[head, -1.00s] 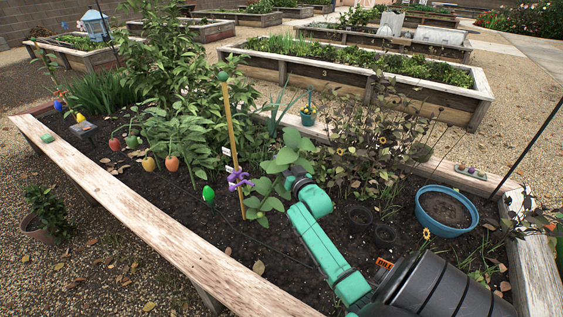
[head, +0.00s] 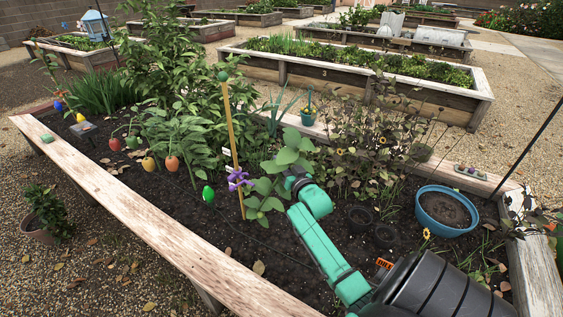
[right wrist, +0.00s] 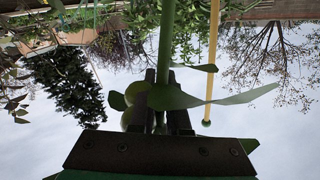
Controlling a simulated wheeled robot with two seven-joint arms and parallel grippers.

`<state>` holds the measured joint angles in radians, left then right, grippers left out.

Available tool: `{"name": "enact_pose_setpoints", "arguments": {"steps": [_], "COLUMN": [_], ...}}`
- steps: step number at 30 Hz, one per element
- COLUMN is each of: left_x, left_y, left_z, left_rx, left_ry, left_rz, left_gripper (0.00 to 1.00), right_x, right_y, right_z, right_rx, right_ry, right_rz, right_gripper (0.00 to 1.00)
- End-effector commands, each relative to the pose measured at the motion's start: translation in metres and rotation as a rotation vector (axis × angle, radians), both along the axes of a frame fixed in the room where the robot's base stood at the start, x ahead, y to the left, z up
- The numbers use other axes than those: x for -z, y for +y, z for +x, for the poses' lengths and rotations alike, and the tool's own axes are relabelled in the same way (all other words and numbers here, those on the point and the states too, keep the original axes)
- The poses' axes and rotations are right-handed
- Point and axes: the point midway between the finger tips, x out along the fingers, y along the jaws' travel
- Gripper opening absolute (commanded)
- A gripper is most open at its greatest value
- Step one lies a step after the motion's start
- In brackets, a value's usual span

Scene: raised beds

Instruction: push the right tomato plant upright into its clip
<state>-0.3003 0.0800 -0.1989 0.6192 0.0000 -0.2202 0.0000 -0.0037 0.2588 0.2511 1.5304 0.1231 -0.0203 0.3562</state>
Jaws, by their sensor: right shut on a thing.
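The right tomato plant (head: 287,156) has broad green leaves and stands just right of a yellow stake (head: 231,135) with a green ball on top. A purple clip (head: 238,180) sits on the stake. My right gripper (head: 297,180) is at the plant, right of the clip and apart from it. In the right wrist view, my right gripper (right wrist: 163,88) is shut on the plant's green stem (right wrist: 166,40). The yellow stake (right wrist: 212,60) runs beside the stem with a gap. The clip does not show there. The left gripper is out of view.
A green fruit (head: 208,194) hangs left of the stake. The bed's wooden edge (head: 150,210) runs along the front left. A blue pot (head: 446,211) and dry, leafy plants (head: 385,150) stand to the right. Bare soil (head: 260,240) lies in front of the stake.

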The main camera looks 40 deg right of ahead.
Motion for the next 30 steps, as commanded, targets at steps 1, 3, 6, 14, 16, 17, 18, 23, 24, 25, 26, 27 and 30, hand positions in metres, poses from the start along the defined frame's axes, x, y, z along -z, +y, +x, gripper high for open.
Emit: {"name": "enact_pose_setpoints", "arguments": {"steps": [1, 3, 6, 14, 16, 17, 18, 23, 24, 25, 26, 27, 30], "left_x": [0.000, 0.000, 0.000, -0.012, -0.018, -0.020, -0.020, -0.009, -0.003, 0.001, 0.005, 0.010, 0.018], "left_y": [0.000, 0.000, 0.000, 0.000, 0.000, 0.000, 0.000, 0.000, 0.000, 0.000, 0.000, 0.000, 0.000], "left_z": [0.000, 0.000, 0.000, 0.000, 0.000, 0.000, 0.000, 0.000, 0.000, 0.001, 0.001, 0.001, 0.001], "left_rx": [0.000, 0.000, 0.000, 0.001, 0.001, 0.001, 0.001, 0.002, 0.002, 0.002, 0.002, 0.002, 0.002], "left_ry": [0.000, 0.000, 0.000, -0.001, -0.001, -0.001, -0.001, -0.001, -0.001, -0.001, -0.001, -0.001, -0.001], "left_rz": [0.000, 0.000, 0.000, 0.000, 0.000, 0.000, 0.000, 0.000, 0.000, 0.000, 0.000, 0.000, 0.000], "left_gripper": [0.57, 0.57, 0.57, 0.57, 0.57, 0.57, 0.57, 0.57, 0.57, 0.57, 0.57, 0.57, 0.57], "right_x": [0.001, 0.001, 0.001, -0.009, -0.016, -0.018, -0.019, -0.020, -0.020, -0.019, -0.019, -0.019, -0.022], "right_y": [0.000, 0.000, 0.000, 0.006, 0.012, 0.014, 0.018, 0.031, 0.035, 0.037, 0.039, 0.041, 0.045], "right_z": [0.000, 0.000, 0.000, 0.023, 0.040, 0.049, 0.060, 0.104, 0.114, 0.121, 0.128, 0.135, 0.148], "right_rx": [-0.001, -0.001, -0.001, 0.002, 0.001, 0.001, 0.000, -0.001, -0.002, -0.002, -0.002, -0.002, -0.002], "right_ry": [0.003, 0.003, 0.003, 0.050, 0.087, 0.106, 0.132, 0.232, 0.254, 0.270, 0.284, 0.303, 0.337], "right_rz": [0.002, 0.002, 0.002, -0.010, -0.020, -0.026, -0.033, -0.064, -0.070, -0.074, -0.079, -0.084, -0.096], "right_gripper": [0.00, 0.00, 0.00, 0.00, 0.00, 0.00, 0.00, 0.00, 0.00, 0.00, 0.00, 0.00, 0.00]}}
